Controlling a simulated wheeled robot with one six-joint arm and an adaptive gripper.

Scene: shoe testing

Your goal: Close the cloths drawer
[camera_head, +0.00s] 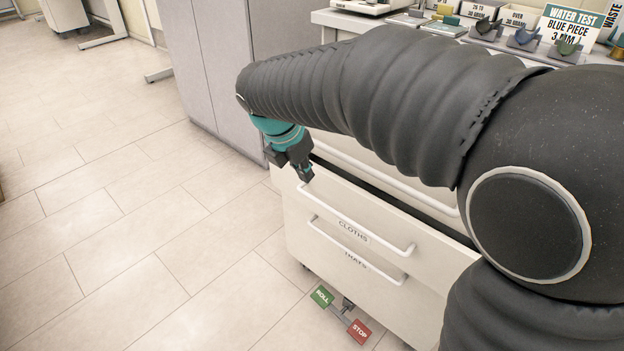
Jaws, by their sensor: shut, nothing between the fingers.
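The cloths drawer (385,215) is a cream drawer front with a white bar handle (352,226) and the label CLOTHS. It stands out from the cabinet, with a dark gap along its top edge. My gripper (305,175) is shut and empty, at the drawer's left end, close to the left end of the handle. I cannot tell whether it touches the drawer. My arm hides part of the cabinet above and the drawer's right side.
The trays drawer (370,281) lies below, with its own bar handle. Green ROLL (321,296) and red STOP (359,331) pedals stick out at the floor. A grey cupboard (225,60) stands behind on the left. The tiled floor (130,230) at left is clear. A bench with labelled bins is above.

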